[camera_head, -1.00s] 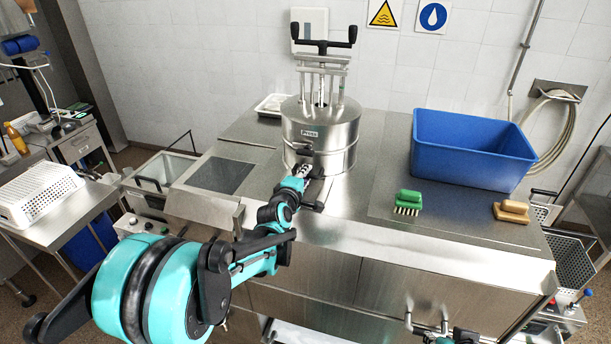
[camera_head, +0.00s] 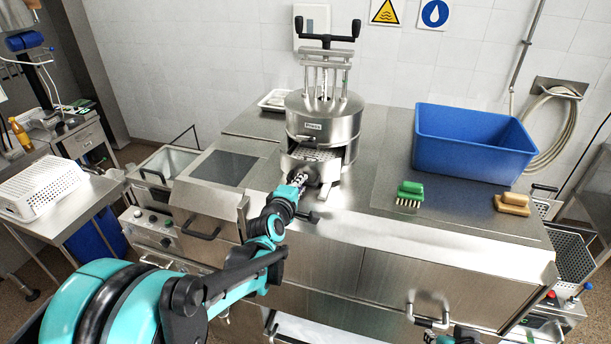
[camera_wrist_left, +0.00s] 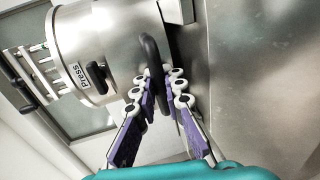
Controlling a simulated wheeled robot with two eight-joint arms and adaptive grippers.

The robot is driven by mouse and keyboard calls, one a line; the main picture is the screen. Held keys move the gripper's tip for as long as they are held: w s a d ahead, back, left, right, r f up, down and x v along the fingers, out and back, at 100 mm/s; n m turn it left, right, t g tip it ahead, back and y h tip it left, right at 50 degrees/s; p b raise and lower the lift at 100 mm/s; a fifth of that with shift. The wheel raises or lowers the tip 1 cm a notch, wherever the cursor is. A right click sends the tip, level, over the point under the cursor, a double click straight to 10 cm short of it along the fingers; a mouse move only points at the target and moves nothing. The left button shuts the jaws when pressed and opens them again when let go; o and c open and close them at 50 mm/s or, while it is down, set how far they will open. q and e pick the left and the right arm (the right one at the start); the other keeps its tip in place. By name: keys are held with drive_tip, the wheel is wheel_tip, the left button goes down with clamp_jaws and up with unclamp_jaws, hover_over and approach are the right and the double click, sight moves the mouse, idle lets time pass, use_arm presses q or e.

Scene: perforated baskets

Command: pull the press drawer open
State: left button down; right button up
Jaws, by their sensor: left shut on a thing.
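The steel press (camera_head: 323,120) with its black-handled screw stands on the steel counter; it also shows in the left wrist view (camera_wrist_left: 100,45). Its drawer (camera_head: 310,158) sticks out at the front, low on the press, and its perforated inside is visible. My left gripper (camera_head: 303,180) is at the drawer front. In the left wrist view, my left gripper (camera_wrist_left: 163,90) has its fingers closed around the drawer's black handle (camera_wrist_left: 152,65). Part of my right arm's end (camera_head: 455,338) shows at the bottom edge; its fingers cannot be made out.
A blue bin (camera_head: 470,145) stands on the counter's right. A green brush (camera_head: 410,192) and a tan brush (camera_head: 512,203) lie in front of it. A white perforated basket (camera_head: 42,190) is on the left side table. The counter before the drawer is clear.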

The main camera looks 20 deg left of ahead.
use_arm(q)
drive_tip(key=f+p+v, duration=0.2)
drive_tip(key=f+v, duration=0.1)
drive_tip(key=v, duration=1.5)
drive_tip(key=shift+s+f+p, duration=0.3)
drive_tip(key=shift+s+f, duration=0.15)
drive_tip(key=shift+d, duration=0.1)
drive_tip(key=c, duration=1.9)
unclamp_jaws()
drive_tip(key=shift+o, duration=0.2)
drive_tip(key=shift+s+r, duration=0.1)
drive_tip(key=shift+s, duration=0.2)
